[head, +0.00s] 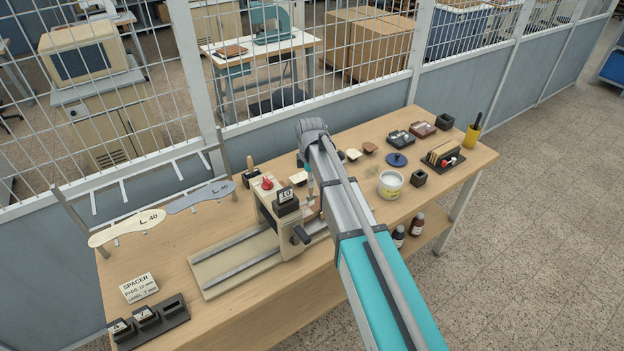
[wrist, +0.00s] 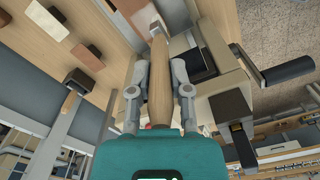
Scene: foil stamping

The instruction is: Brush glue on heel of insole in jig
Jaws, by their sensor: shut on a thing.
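My gripper (wrist: 158,78) is shut on a wooden-handled brush (wrist: 158,92), which lies between both fingers in the wrist view. The brush's ferrule end points to the top of that view, toward a brown surface (wrist: 173,14) that may be the insole. I cannot tell if the bristles touch it. The beige jig (head: 269,222) stands on the bench with a "10" block on top; its body (wrist: 216,62) is right of the brush in the wrist view. A brown piece (head: 313,211) shows beside the jig, mostly hidden by my arm. The open glue pot (head: 390,187) stands right of my arm.
The pot's blue lid (head: 397,159) lies behind it. A black crank (head: 301,235) juts from the jig. L 40 templates (head: 127,228) stand at left, near a spacer sign (head: 138,288). A yellow holder (head: 471,139) stands at the right end. Bench (head: 240,315) is clear in front.

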